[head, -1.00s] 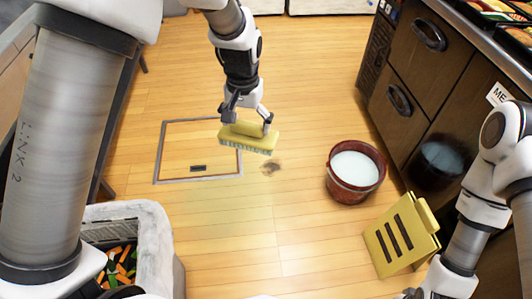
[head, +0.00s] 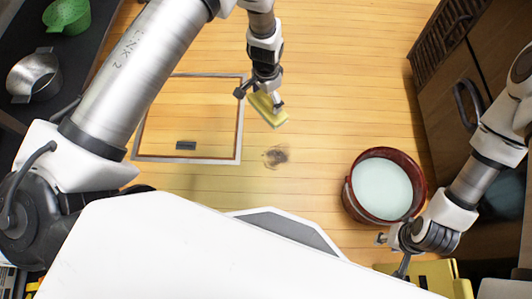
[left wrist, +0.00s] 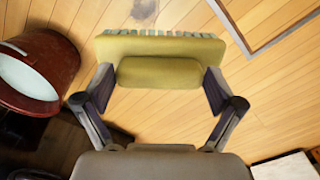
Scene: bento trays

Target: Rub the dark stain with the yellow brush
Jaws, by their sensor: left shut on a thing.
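The yellow brush (head: 270,112) is held in my left gripper (head: 260,98), which is shut on its handle. The brush is tilted, and appears just beyond the dark stain (head: 276,156) in the head view, apart from it in the picture. The stain is a small brown smudge on the wooden floor. In the left wrist view the brush (left wrist: 160,50) sits between the fingers, bristles away from me, with the stain (left wrist: 144,10) past it at the top edge. My right gripper (head: 393,253) is low at the right, by the bucket; its finger opening is unclear.
A dark red bucket (head: 352,200) of pale liquid stands right of the stain. A yellow slotted sign (head: 440,270) is partly hidden at lower right. A framed floor hatch (head: 238,140) lies left. Cabinets (head: 440,90) line the right. Floor around the stain is clear.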

